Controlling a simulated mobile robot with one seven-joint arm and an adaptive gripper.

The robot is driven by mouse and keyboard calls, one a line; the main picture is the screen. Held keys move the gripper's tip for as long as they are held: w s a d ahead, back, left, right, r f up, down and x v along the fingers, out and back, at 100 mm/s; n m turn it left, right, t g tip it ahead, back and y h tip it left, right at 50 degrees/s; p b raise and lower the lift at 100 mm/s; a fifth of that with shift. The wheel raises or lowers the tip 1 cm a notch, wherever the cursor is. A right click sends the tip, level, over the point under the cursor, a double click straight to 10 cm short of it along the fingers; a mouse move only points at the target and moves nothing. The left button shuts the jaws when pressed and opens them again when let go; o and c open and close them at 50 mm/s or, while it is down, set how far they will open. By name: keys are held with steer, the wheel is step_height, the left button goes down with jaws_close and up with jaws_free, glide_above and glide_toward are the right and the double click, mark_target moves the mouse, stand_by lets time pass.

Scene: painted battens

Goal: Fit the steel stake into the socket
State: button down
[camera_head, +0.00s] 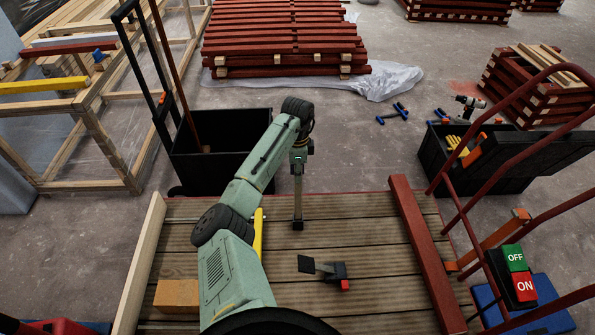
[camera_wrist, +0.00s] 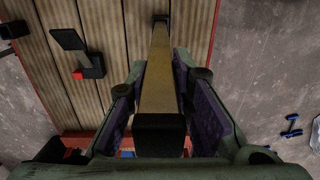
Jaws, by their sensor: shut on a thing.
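My gripper (camera_head: 299,156) is shut on the steel stake (camera_head: 298,188) above the decking. The stake hangs roughly upright below the fingers. In the wrist view it runs between the purple finger pads, with a black cap (camera_wrist: 160,132) at its near end. A dark piece (camera_head: 298,224) is at the stake's lower end, also seen in the wrist view (camera_wrist: 160,18). I cannot tell whether this is the stake's tip or the socket. No socket opening shows clearly. A black block with a red end and a flat plate (camera_head: 335,269) lies on the decking to the right.
The wooden decking (camera_head: 370,230) has a red batten (camera_head: 425,250) along its right side. An orange-brown block (camera_head: 177,295) and a yellow bar (camera_head: 258,230) lie on it, to the left. A black bin (camera_head: 235,130) stands behind the arm; a red rail frame (camera_head: 470,220) is at the right.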

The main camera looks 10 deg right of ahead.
steer(key=shift+f+b, duration=0.5)
steer(key=shift+f, duration=0.6)
steer(key=c, duration=1.3)
jaws_free()
steer(key=shift+c, duration=0.2)
step_height(320, 180, up, 12)
steer(key=shift+r, duration=0.1)
